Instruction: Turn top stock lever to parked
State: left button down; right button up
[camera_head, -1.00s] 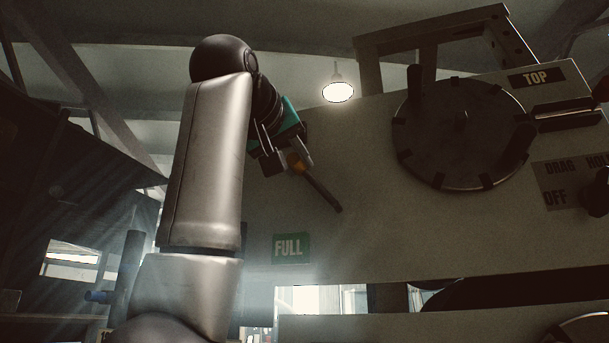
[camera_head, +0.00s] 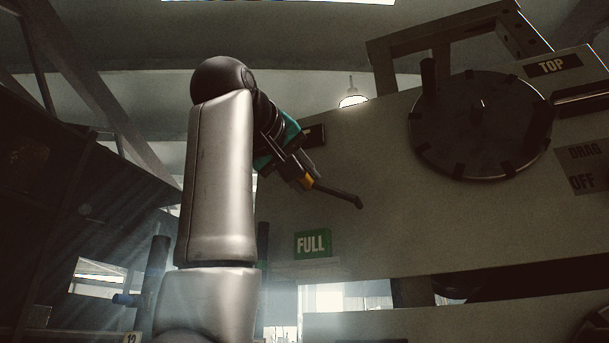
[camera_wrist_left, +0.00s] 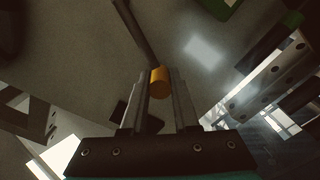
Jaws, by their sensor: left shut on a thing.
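The stock lever (camera_head: 338,192) is a thin dark rod with an orange grip (camera_head: 308,182) on the pale machine panel. It slopes down to the right from my gripper to its bent lower end. My left gripper (camera_head: 306,180) is shut on the orange grip. In the left wrist view, the orange grip (camera_wrist_left: 160,79) sits between the fingertips of my left gripper (camera_wrist_left: 161,88), and the dark rod (camera_wrist_left: 135,32) runs up from it. A green FULL plate (camera_head: 312,243) is below the lever. A dark plate (camera_head: 313,135) above is partly hidden by my gripper, its text unreadable. My right gripper is out of view.
A large dark notched disc (camera_head: 480,125) with protruding pegs is to the right, near the TOP label (camera_head: 553,65). A DRAG/OFF plate (camera_head: 583,168) is at the right edge. The panel between lever and disc is clear.

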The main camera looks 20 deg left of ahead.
pick_arm(q)
jog(key=c, duration=0.8)
grip_release()
jog(key=shift+a, duration=0.2)
jog(key=shift+o, duration=0.6)
jog(key=shift+d, duration=0.1)
jog(key=shift+s, duration=0.1)
jog(key=s+b, duration=0.5)
jog(key=s, duration=1)
jog(key=shift+a, duration=0.25)
